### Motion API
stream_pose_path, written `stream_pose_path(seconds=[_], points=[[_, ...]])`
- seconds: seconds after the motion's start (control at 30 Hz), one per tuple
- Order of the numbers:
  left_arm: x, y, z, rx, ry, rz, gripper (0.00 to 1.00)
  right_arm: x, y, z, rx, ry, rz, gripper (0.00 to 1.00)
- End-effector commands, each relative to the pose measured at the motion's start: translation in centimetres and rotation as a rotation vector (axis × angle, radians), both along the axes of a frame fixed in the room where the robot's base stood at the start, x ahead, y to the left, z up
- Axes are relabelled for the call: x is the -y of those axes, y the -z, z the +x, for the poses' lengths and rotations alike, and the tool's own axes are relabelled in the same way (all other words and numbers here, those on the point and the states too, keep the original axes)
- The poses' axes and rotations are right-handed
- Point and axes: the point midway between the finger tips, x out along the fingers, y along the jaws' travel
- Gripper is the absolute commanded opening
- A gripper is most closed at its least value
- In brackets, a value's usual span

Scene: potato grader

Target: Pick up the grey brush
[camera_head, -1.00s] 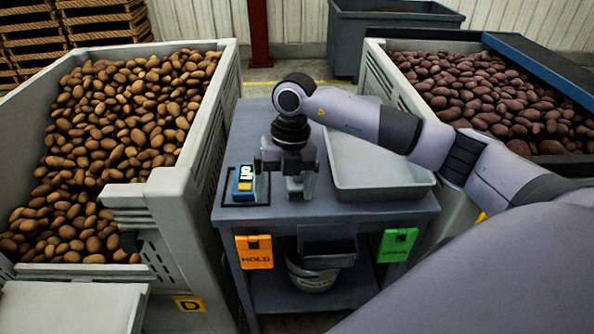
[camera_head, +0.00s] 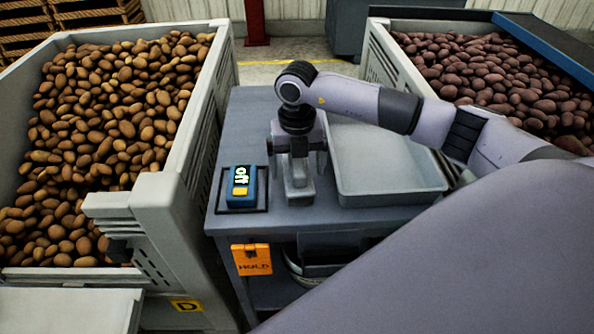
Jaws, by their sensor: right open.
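The grey brush (camera_head: 299,188) appears to be the narrow grey piece on the table top, between the blue device and the grey tray. Its upper part is hidden behind my right gripper. My right gripper (camera_head: 298,150) points down over it with its jaws open, one finger on each side. I cannot tell whether the fingers touch the brush. My left gripper is not in view.
The grey table (camera_head: 245,120) carries a blue device (camera_head: 242,187) reading "off" and an empty grey tray (camera_head: 385,188). An orange HOLD tag (camera_head: 251,259) hangs in front. Potato crates stand left (camera_head: 178,185) and right (camera_head: 385,48). My right arm covers the lower right.

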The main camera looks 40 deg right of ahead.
Motion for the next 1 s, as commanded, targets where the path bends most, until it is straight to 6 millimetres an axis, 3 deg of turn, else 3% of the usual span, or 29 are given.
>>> stream_pose_path(seconds=[0.2, 0.43, 0.47, 0.63, 1.0], points=[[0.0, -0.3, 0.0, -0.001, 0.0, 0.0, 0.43, 0.0, 2.4, -0.1, 0.0, -0.001, 0.001, 0.94], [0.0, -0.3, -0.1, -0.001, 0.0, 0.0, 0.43, 0.0, 2.5, 0.0, 0.0, -0.001, 0.001, 0.94], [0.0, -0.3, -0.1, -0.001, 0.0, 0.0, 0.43, 0.0, 2.5, 0.0, 0.001, -0.001, 0.002, 0.87], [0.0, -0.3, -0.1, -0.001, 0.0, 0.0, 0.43, 0.0, 2.5, 0.0, 0.001, -0.001, 0.002, 0.32], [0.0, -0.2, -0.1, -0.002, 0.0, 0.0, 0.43, 0.0, 2.0, 0.1, 0.003, -0.001, 0.002, 0.32]])
